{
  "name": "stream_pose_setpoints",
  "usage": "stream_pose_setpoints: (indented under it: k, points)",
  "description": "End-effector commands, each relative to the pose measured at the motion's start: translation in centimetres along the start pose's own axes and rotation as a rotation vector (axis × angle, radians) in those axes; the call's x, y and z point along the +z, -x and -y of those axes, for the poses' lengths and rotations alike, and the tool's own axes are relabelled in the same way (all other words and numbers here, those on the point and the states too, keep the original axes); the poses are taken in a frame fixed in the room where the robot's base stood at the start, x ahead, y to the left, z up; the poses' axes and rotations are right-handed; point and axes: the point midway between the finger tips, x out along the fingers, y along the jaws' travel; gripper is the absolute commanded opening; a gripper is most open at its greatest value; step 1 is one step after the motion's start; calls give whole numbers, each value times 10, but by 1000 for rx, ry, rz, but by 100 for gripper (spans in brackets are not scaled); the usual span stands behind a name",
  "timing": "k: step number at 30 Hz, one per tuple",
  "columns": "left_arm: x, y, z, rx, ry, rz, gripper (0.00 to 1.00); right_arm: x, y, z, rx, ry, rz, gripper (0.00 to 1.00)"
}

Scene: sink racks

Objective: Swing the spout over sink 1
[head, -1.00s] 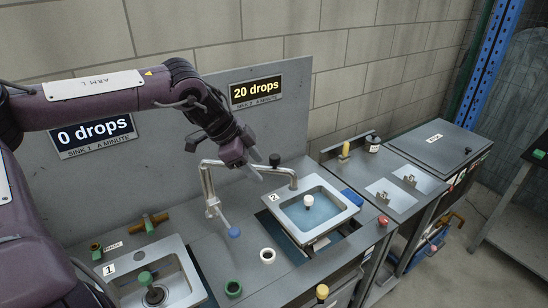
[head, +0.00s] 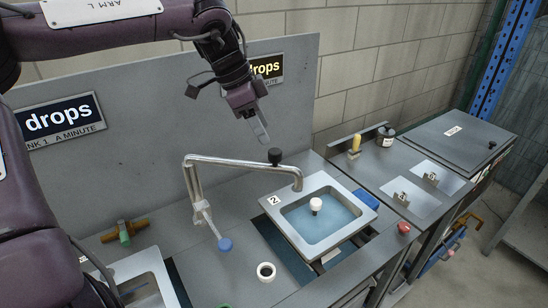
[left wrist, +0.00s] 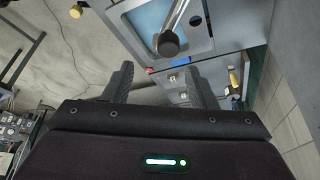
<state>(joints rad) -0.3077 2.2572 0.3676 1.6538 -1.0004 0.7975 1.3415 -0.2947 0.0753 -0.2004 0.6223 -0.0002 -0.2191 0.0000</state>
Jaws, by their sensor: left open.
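The metal spout (head: 240,164) rises from the counter between the sinks and bends right, with its outlet over sink 2 (head: 275,222). A black knob (head: 275,156) stands on top near its outlet end. The spout and knob also show in the left wrist view (left wrist: 168,44). Sink 1 (head: 138,262) is at the lower left, partly cut off. My left gripper (head: 258,128) is open and empty, above and slightly left of the knob, apart from it. In the left wrist view its two fingers (left wrist: 158,84) are spread with the knob beyond them. My right gripper is not in view.
A back panel (head: 120,150) stands behind the sinks. A red button (head: 404,228), a yellow-topped post (head: 355,146) and a dark jar (head: 386,136) stand right of sink 2.

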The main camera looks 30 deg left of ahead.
Motion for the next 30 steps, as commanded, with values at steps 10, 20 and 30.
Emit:
stream_pose_setpoints:
  k: [10,20,30]
  points:
    - [4,-37,-1,5,1,2,52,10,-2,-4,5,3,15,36]
    - [4,-82,0,2,2,2,52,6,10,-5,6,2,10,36]
    - [4,-88,0,0,1,0,52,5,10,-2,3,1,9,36]
